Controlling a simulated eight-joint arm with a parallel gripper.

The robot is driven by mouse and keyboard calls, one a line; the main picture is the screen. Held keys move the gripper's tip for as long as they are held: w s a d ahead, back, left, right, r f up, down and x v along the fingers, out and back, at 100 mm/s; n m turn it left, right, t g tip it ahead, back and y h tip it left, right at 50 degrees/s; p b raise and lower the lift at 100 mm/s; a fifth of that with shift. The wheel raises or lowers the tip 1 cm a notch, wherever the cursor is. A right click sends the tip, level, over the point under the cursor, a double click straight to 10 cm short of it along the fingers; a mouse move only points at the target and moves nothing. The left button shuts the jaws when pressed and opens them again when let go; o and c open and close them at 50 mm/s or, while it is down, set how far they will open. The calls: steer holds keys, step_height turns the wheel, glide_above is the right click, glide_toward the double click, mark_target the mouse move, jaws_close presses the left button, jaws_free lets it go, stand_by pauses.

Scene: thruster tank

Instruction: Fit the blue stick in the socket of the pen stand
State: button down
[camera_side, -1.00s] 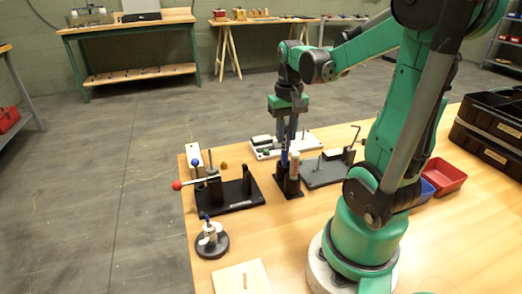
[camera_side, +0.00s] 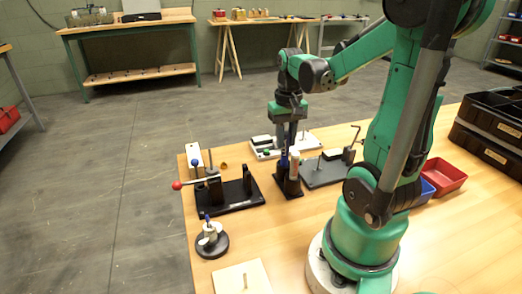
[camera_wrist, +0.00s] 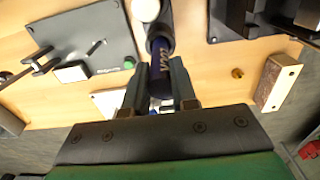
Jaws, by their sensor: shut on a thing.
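The pen stand (camera_side: 289,186) is a small dark block on the wooden table; it also shows at the top of the wrist view (camera_wrist: 160,42). My gripper (camera_side: 289,143) points down above the stand. In the wrist view my gripper (camera_wrist: 161,88) is shut on the dark blue stick (camera_wrist: 161,66), which has pale lettering.
A black fixture (camera_side: 236,197) with a red-knobbed lever stands to the left. A grey plate (camera_side: 324,172) with a crank is at the right, a white board (camera_side: 268,153) behind. A round black base (camera_side: 212,245) and a wooden square (camera_side: 242,277) lie nearer the camera.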

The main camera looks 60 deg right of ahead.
steer(key=shift+f, duration=0.25)
steer(key=shift+f, duration=0.35)
steer(key=shift+f, duration=0.3)
stand_by(0.5)
steer(key=c, duration=0.6)
jaws_free()
steer(key=shift+r, duration=4.8)
